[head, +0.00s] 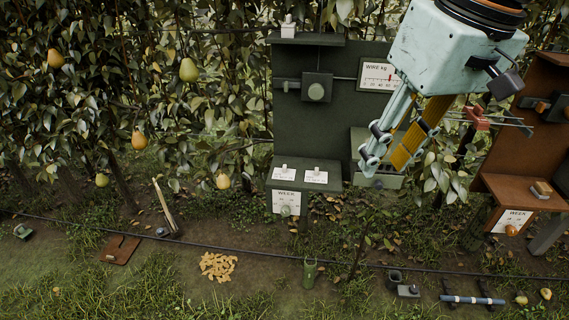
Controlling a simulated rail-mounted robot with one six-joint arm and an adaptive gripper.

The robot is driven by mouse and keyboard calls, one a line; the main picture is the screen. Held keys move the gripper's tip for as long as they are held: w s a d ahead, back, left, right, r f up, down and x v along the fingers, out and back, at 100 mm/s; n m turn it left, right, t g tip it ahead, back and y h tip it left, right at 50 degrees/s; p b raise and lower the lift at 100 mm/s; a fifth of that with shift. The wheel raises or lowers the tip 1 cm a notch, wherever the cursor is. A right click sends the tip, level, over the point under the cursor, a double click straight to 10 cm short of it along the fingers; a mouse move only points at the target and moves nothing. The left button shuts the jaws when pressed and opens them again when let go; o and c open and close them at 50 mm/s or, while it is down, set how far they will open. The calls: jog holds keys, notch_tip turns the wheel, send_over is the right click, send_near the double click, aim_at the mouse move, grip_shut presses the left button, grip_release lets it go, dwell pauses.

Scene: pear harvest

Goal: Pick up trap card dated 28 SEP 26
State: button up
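Two small white cards lie side by side on the dark green station's shelf, the left card (284,174) and the right card (316,177). Each has a small pale knob or clip on its upper edge. Their print is too small to read, so I cannot tell which one is dated 28 SEP 26. My gripper (385,160) hangs right of the shelf, pointing down and left, apart from both cards. Its fingers look spread, with a yellow ribbed pad on one, and nothing shows between them.
A brown station (520,190) stands at right. Pears (189,70) hang at left. A dark line (230,246) crosses the ground above scattered items.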

jog(key=w+a+f+n+g+y, duration=0.1)
jog(key=w+a+f+n, duration=0.15)
jog(key=w, duration=1.05)
jog(key=n+y, duration=0.4)
jog(key=n, duration=0.6)
send_over(293, 171)
jog(key=d, duration=0.1)
notch_tip(293, 171, down, 31)
jog(key=shift+s+d+f+g, duration=0.15)
jog(key=shift+s+f+g, duration=0.05)
jog(key=shift+g, duration=0.2)
jog(key=shift+x, duration=1.1)
jog(key=shift+f, duration=0.2)
